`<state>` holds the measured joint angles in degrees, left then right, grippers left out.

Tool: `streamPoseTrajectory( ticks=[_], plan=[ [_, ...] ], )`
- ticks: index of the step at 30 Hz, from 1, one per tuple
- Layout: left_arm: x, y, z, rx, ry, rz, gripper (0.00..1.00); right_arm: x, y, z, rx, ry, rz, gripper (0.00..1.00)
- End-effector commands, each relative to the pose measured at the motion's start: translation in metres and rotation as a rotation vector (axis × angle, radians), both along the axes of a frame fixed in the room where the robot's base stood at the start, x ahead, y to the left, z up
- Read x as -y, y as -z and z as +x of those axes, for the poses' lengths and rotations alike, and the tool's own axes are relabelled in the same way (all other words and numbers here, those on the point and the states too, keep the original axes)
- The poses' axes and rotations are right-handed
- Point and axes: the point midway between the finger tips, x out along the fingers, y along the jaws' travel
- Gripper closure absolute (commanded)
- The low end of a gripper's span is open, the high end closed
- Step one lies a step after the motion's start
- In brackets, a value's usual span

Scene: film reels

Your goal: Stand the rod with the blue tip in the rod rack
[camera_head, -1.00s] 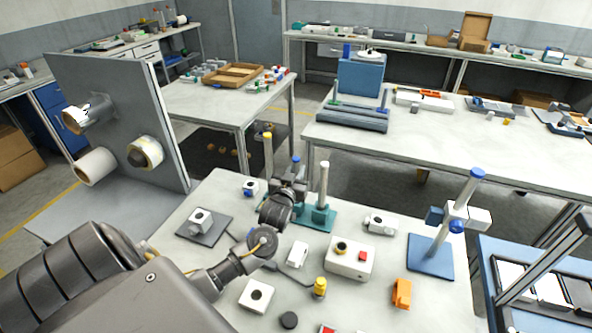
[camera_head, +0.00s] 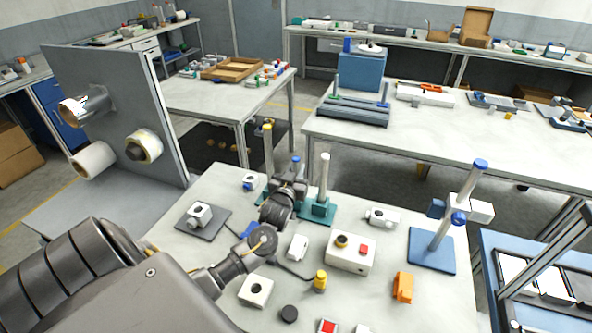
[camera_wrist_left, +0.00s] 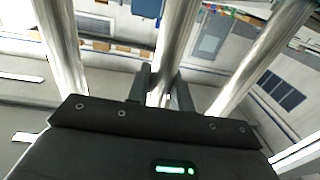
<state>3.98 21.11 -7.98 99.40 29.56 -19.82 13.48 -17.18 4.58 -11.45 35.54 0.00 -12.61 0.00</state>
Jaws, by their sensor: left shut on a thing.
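The rod with the blue tip (camera_head: 295,159) is upright in my left gripper (camera_head: 291,180), which is shut on it. Its lower end is hidden behind the gripper, so I cannot tell whether it sits in a socket. The teal rod rack (camera_head: 320,211) stands under it, partly hidden by my arm. A yellow-tipped rod (camera_head: 268,150) stands to the left and a pale-tipped rod (camera_head: 324,178) to the right. In the left wrist view the held rod (camera_wrist_left: 165,55) is between the fingers, with a rod on each side, apart from the gripper. My right gripper is not in view.
Near my arm lie a grey plate with a white block (camera_head: 199,214), a white box with buttons (camera_head: 349,253), a yellow-topped button (camera_head: 320,281) and an orange part (camera_head: 403,287). A blue-based stand (camera_head: 432,251) rises at the right.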

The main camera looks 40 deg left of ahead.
Motion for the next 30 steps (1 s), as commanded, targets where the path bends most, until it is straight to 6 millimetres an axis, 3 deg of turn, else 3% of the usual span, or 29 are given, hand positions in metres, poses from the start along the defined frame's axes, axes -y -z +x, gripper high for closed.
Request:
streamPoseTrajectory(
  ticks=[10,20,21,26,30],
  plan=[
    [0.0,0.018,0.0,0.002,0.0,0.001,1.0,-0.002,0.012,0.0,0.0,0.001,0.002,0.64],
    [0.0,0.021,-0.001,-0.002,0.0,0.0,1.0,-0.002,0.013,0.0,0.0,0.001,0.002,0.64],
    [0.0,0.022,-0.001,-0.003,0.0,0.0,0.74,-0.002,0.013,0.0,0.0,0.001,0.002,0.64],
    [0.0,0.021,-0.001,-0.001,0.0,0.001,0.53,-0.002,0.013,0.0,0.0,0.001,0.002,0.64],
    [0.0,0.02,0.0,0.0,0.0,0.0,0.53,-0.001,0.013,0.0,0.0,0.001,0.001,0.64]
  ],
)
